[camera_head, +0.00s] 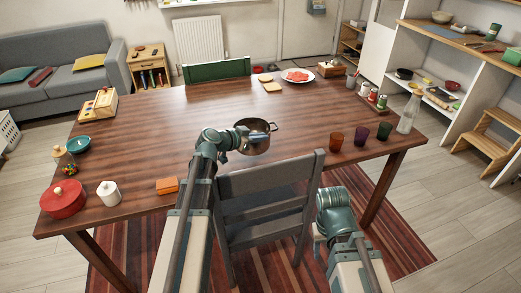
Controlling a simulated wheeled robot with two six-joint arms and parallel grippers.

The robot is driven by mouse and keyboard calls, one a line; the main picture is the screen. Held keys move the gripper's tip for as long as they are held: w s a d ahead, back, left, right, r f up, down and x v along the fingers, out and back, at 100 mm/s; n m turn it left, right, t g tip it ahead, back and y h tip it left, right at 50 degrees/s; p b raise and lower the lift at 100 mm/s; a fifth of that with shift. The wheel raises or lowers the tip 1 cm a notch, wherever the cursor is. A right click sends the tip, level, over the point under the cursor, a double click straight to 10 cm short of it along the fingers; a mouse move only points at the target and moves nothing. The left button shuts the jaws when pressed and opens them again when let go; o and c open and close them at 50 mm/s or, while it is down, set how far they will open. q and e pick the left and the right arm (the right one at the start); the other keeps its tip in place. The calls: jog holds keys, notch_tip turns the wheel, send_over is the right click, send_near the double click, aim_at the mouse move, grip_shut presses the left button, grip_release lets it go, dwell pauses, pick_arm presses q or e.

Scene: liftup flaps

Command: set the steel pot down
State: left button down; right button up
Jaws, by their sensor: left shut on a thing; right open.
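The steel pot (256,144) is at the middle of the wooden table (185,118), upright, with one handle showing on its right side. My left arm reaches over the table from the front, and my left gripper (241,139) is at the pot's left side, shut on it. The arm's wrist hides the pot's left handle and part of the jaws. I cannot tell whether the pot's base touches the table top. My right arm is low at the front right, beside the grey chair; its gripper is hidden.
The grey chair (268,190) stands against the table's front edge. A red pot (63,199), white jar (108,193) and orange block (167,185) are front left. Several coloured cups (361,135) and a glass bottle (408,115) are right. Table around the pot is clear.

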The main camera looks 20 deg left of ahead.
aim_at(257, 146)
pick_arm(q)
jog(key=shift+f+b, duration=1.9)
jog(key=shift+b, duration=0.05)
jog(key=shift+r, duration=0.1)
jog(key=c, duration=1.5)
grip_release()
jog(key=o, duration=0.5)
jog(key=shift+c, duration=0.2)
